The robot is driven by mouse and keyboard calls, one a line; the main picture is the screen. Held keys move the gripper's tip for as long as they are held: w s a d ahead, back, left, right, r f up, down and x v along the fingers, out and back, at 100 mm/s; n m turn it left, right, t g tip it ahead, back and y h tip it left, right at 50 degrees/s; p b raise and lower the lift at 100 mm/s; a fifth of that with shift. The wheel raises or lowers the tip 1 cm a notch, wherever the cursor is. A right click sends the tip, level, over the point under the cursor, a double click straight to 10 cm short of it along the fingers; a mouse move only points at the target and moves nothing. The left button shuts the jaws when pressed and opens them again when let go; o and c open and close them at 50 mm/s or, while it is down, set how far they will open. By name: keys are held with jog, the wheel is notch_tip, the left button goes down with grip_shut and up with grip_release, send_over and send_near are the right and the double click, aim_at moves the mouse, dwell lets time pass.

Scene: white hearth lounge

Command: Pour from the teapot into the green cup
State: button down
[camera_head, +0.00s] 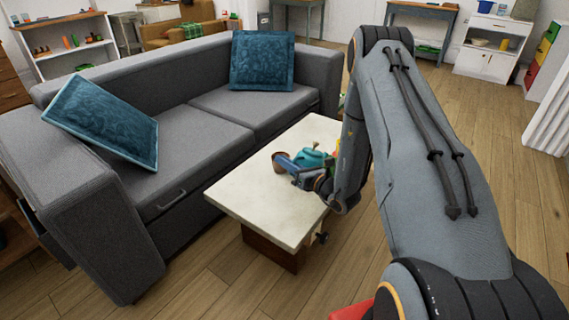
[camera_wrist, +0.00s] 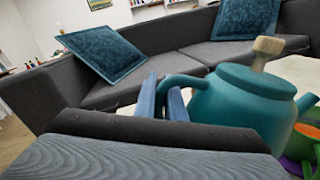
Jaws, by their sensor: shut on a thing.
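The teal teapot (camera_wrist: 245,105) with a wooden lid knob fills the right of the wrist view. Its spout points right. In the head view the teapot (camera_head: 312,158) shows small at the table, partly hidden by my arm. My gripper (camera_wrist: 163,98) has its two blue fingers at the teapot's handle, on the left side, and is shut on it. The gripper also shows in the head view (camera_head: 290,163), low over the table. A green cup-like thing (camera_wrist: 290,166) is cut off at the right edge of the wrist view, below the spout; its full shape is hidden.
The pale coffee table (camera_head: 245,190) has a bare left half. Orange (camera_wrist: 305,131) and purple (camera_wrist: 307,170) items sit close by the green one. A grey sofa (camera_head: 200,130) with blue cushions stands along the table's far left side. Wooden floor lies open at the right.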

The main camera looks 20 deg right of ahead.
jog(key=shift+w+d+r+m+p, duration=0.15)
jog(key=shift+d+r+m+p, duration=0.15)
jog(key=shift+r+m, duration=0.35)
jog(key=shift+w+d+r+m+p, duration=0.15)
jog(key=shift+r+m+p, duration=0.25)
jog(key=shift+r, duration=0.5)
notch_tip(320, 180, down, 7)
jog(key=a+n+b, duration=0.1)
jog(key=n+b, duration=0.2)
jog(key=n, duration=0.3)
jog(key=shift+s, duration=0.3)
jog(key=shift+n, duration=0.25)
jog(key=shift+r+p, duration=1.15)
jog(key=shift+r, duration=0.75)
